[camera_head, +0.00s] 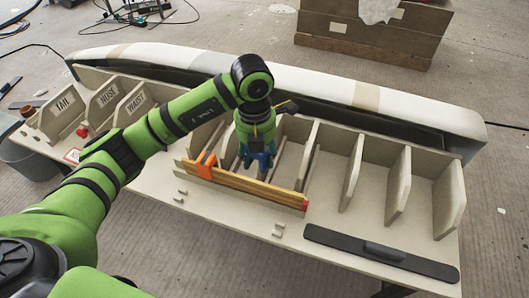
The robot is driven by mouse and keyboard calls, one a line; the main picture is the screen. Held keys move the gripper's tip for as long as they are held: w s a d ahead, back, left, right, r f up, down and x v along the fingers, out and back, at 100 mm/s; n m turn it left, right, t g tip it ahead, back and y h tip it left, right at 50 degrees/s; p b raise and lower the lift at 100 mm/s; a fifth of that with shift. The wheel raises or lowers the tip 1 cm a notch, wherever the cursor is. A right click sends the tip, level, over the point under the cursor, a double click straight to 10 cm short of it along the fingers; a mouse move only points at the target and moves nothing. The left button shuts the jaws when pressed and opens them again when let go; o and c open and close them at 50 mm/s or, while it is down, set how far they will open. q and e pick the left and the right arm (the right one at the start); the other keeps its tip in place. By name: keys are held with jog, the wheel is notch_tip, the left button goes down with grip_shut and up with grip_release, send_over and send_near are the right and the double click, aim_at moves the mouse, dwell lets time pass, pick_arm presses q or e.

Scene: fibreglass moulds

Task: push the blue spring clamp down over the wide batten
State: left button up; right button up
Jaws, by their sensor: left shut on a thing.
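My left gripper (258,148) points down over the middle of the table and is shut on the blue spring clamp (263,159), which is mostly hidden by the gripper. The clamp is at the back edge of the long wooden batten (250,187); I cannot tell whether its jaws straddle the batten or only stand above it. The batten lies along the front of the dividers and has a red right end. An orange clamp (207,166) sits on it, left of the blue one. My right gripper is not in view.
Upright dividers (397,185) stand along the table, with labelled ones (63,112) at the left. A long white mould (300,78) lies behind them. A black bar with a handle (382,252) lies at front right. Small pale blocks (278,229) sit on the front edge.

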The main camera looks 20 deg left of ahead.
aim_at(264, 183)
pick_arm(q)
jog(key=f+n, duration=0.1)
jog(key=n, duration=0.5)
jog(key=w+n+p, duration=0.1)
jog(key=n, duration=0.6)
jog(key=d+f+n+p, duration=0.1)
jog(key=n, duration=0.5)
jog(key=shift+w+f+n, duration=0.3)
jog(key=shift+f+n, duration=0.05)
jog(key=shift+n, duration=0.05)
jog(key=shift+f+b, duration=1.1)
jog(key=shift+f, duration=0.4)
jog(key=shift+f+b, duration=0.5)
jog(key=shift+b, duration=0.05)
notch_tip(264, 183, down, 2)
jog(key=shift+b, duration=0.95)
jog(key=shift+f+b, duration=0.6)
jog(key=shift+f, duration=0.75)
jog(key=shift+s, duration=0.1)
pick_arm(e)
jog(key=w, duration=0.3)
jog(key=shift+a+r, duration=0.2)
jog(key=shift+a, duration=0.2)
